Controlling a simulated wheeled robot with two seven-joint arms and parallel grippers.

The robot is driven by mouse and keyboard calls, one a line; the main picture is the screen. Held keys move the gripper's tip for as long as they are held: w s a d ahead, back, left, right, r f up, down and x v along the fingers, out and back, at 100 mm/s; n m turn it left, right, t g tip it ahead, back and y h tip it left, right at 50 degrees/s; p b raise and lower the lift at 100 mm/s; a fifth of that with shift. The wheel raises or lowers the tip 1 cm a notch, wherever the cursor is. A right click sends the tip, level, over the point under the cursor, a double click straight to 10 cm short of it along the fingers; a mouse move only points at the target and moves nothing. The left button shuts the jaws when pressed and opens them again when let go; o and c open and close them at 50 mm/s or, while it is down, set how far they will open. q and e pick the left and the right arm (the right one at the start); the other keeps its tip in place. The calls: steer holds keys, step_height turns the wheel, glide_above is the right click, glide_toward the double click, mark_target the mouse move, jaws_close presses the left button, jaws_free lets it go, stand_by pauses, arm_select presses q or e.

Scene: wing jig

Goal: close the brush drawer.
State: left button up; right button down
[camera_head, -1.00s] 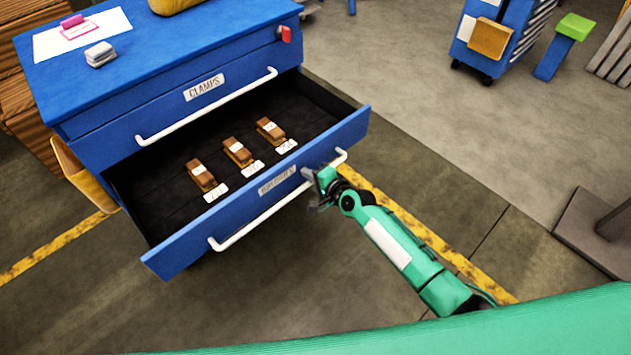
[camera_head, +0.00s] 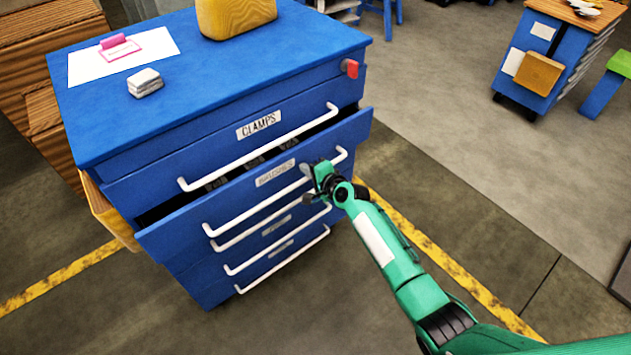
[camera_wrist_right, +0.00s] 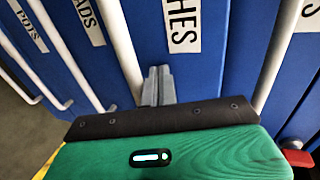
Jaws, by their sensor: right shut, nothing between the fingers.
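The brush drawer (camera_head: 222,206) is the blue drawer below the one labelled CLAMPS. It stands partly open, with a narrow dark gap behind its front where a little of the contents shows. Its white handle (camera_head: 252,215) runs along the front. My right gripper (camera_head: 314,184) is shut and empty at the right end of that front. In the right wrist view its grey fingertips (camera_wrist_right: 157,84) are against or very near the drawer front (camera_wrist_right: 202,72), beside the handle (camera_wrist_right: 122,50) and below the label ending in "HES". My left gripper is out of view.
The blue cabinet top (camera_head: 215,75) holds a yellow container (camera_head: 235,15), a grey-white block (camera_head: 145,83) and a sheet with a pink item. Several lower drawers with white handles look shut. A blue cart (camera_head: 540,60) stands back right. The floor to the right is open.

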mark_target(301, 161)
steer(key=w+a+b, duration=0.1)
steer(key=w, duration=0.1)
steer(key=w+a+b, duration=0.1)
steer(key=w+a, duration=0.1)
steer(key=shift+w+a, duration=0.1)
steer(key=shift+w, duration=0.1)
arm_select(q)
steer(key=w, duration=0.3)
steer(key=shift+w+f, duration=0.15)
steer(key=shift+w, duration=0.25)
arm_select(e)
steer(key=shift+r, duration=0.25)
